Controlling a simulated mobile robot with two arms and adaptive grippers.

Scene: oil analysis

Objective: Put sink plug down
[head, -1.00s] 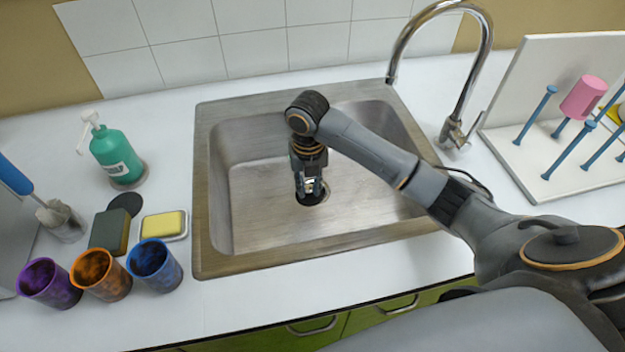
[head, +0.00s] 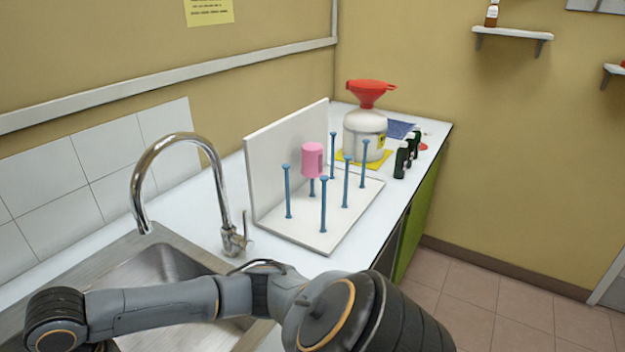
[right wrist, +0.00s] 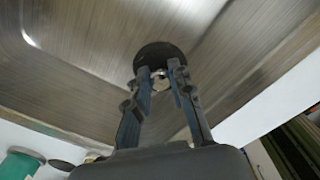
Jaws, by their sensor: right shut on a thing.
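The sink plug (right wrist: 160,54) is a dark round disc with a small bright handle, seen at the top middle of the right wrist view. My right gripper (right wrist: 161,76) is shut on the handle, with a finger on each side. The plug is over the bottom of the metal sink (right wrist: 90,88); I cannot tell whether it is seated in the drain or held just above it. The sink also shows at the lower left of the head view (head: 150,240). My right arm crosses it there, with the gripper out of frame. My left gripper is in neither view.
A curved chrome tap (head: 172,138) stands behind the sink. To its right is a white peg rack (head: 290,150) with blue pegs and a pink cup (head: 313,160). A white container with a red funnel (head: 371,90) stands farther back.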

